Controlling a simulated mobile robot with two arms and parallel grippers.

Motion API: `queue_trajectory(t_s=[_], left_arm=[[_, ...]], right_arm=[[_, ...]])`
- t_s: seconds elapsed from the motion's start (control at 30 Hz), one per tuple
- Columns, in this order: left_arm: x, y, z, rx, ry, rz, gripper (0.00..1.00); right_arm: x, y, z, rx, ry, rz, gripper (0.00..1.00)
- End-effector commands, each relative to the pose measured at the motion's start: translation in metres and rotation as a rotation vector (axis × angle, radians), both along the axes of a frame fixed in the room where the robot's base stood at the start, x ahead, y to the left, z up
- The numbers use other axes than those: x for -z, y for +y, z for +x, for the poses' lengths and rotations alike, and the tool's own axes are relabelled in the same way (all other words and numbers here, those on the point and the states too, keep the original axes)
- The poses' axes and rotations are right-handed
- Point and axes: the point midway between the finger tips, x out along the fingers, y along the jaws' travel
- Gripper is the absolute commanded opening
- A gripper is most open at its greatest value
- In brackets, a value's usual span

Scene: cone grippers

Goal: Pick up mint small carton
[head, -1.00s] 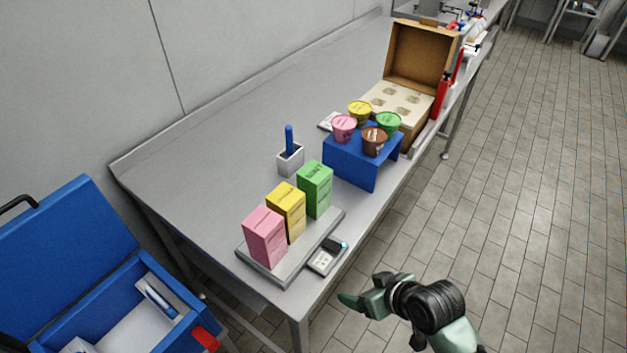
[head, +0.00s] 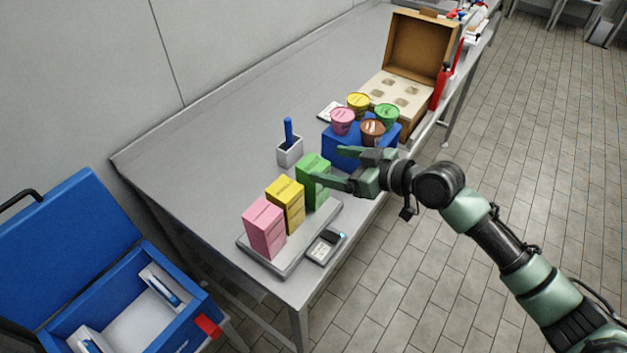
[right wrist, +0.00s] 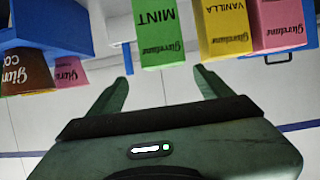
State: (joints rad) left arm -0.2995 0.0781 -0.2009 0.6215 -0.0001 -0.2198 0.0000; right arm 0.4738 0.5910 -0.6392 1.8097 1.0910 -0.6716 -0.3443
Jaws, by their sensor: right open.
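The mint small carton (head: 312,187) is green and stands upright at the far end of a grey tray (head: 291,265), beside the yellow vanilla carton (head: 287,204). In the right wrist view the mint carton (right wrist: 158,36) shows its MINT label, upside down, ahead of the fingers. My right gripper (head: 328,165) is open and empty, its fingers pointing left at the mint carton. One finger partly covers the carton in the head view. In the right wrist view the gap between my fingertips (right wrist: 161,76) lies in line with the carton. My left gripper is not in view.
A pink carton (head: 265,229) stands at the tray's near end. A blue stand (head: 343,150) with several tubs is just behind my gripper. A white holder (head: 290,152) with a blue handle stands to the left. An open cardboard box (head: 420,50) is farther back.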

Motion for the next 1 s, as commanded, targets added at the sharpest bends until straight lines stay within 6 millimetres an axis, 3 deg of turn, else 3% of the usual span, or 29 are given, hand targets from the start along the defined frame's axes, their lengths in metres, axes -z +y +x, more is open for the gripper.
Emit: queue_trajectory(t_s=[0.37, 0.7, 0.77, 1.0], left_arm=[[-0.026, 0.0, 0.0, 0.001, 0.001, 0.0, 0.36], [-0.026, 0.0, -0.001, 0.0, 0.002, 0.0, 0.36], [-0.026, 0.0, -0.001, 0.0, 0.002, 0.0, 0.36], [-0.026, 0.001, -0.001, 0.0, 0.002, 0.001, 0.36]], right_arm=[[0.022, 0.04, 0.022, -0.001, 0.002, 0.0, 0.8], [0.028, 0.046, 0.027, 0.0, 0.001, -0.002, 0.8], [0.028, 0.046, 0.027, 0.0, 0.001, -0.002, 0.66], [0.028, 0.046, 0.027, 0.0, 0.001, -0.002, 0.0]])
